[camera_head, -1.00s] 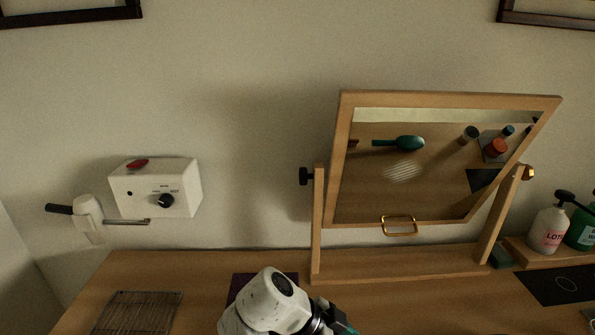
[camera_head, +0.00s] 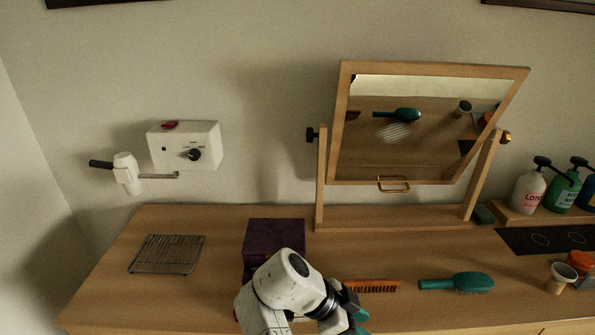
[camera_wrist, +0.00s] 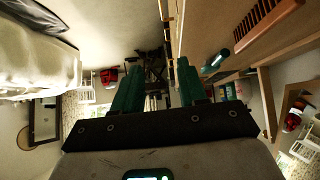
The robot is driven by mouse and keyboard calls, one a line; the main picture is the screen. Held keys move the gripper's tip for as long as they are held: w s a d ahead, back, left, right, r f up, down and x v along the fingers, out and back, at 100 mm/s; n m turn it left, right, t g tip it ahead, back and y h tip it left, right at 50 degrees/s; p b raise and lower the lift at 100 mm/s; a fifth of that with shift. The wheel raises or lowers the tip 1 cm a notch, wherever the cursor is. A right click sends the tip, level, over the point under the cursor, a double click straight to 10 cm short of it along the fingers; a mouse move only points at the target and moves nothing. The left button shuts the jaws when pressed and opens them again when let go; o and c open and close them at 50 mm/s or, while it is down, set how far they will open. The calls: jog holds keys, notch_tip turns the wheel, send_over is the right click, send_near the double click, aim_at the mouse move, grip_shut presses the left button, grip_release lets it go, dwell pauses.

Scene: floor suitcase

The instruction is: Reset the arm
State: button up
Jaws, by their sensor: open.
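My arm (camera_head: 285,285) is folded over the front part of the wooden dresser top, in front of the dark purple box (camera_head: 275,235). My gripper shows in the wrist view (camera_wrist: 160,90) as two teal fingers standing apart with nothing between them. In the head view only a bit of it shows at the lower edge, beside the orange comb (camera_head: 372,286). The wrist view looks out along the furniture into the room, with the comb (camera_wrist: 265,28) at its upper right.
A teal brush (camera_head: 458,283) and a small cup (camera_head: 562,277) lie to the right. A tilting mirror (camera_head: 425,130) stands at the back. A wire rack (camera_head: 167,254) is at the left, below a wall-mounted dryer box (camera_head: 186,147). Pump bottles (camera_head: 528,190) stand at the right.

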jog(key=s+d+f+n+y, duration=0.2)
jog(key=s+d+f+n, duration=0.25)
jog(key=d, duration=0.25)
jog(key=s+d+f+n+y, duration=0.1)
jog(key=s+d+f+n, duration=0.2)
jog(key=s+d+f, duration=0.4)
jog(key=s+d+n+y, duration=0.1)
jog(key=s+n+y, duration=0.4)
jog(key=s, duration=1.2)
jog(key=n, duration=0.4)
jog(key=shift+d+f+t, duration=0.3)
jog(key=shift+f+t, duration=0.05)
jog(key=shift+t, duration=0.05)
